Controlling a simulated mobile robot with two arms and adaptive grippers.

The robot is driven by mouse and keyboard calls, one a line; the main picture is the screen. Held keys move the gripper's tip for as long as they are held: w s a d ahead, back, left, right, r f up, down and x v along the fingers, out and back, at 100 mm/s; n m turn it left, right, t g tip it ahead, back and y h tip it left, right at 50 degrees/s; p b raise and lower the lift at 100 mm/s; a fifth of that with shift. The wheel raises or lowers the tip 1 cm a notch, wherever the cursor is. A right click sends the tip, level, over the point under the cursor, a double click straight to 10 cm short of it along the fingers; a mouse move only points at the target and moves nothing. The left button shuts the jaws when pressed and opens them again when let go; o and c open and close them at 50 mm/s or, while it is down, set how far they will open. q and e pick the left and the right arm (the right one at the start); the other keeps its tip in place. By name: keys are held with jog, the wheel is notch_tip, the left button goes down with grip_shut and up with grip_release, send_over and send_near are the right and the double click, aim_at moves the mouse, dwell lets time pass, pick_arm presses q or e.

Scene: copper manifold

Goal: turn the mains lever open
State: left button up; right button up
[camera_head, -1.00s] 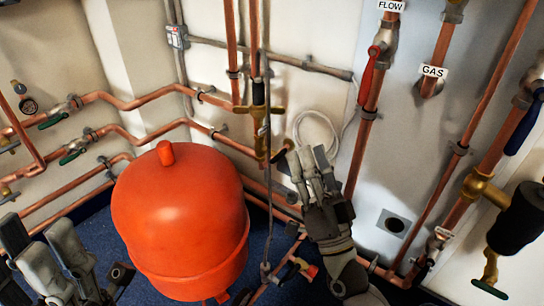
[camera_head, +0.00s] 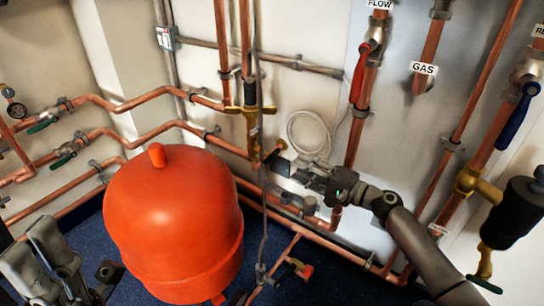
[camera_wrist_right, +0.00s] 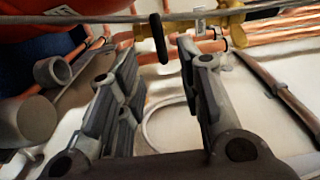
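No label for the mains is readable, so I cannot tell for sure which lever it is. A brass valve (camera_head: 253,125) sits on the vertical copper pipe behind the orange tank. My right gripper (camera_head: 288,166) is just right of and below the brass valve, pointing left. In the right wrist view its fingers (camera_wrist_right: 160,58) are apart, with the dark handle beyond the gap between their tips; contact is not visible. My left gripper (camera_head: 30,248) is at the lower left, fingers apart and empty.
The orange tank (camera_head: 170,225) stands between my grippers. A grey cable (camera_head: 262,200) hangs beside the valve. A red lever (camera_head: 360,72), a blue lever (camera_head: 517,117) and green levers (camera_head: 64,161) sit on other pipes. Copper pipes run along the wall.

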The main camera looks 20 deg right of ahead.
aim_at(275, 157)
jog(key=b+x, duration=0.1)
jog(key=x, duration=0.9)
jog(key=shift+w+a+b, duration=0.1)
jog(key=shift+a+b, duration=0.05)
jog(key=shift+b, duration=0.25)
jog(key=shift+c, duration=0.4)
grip_shut()
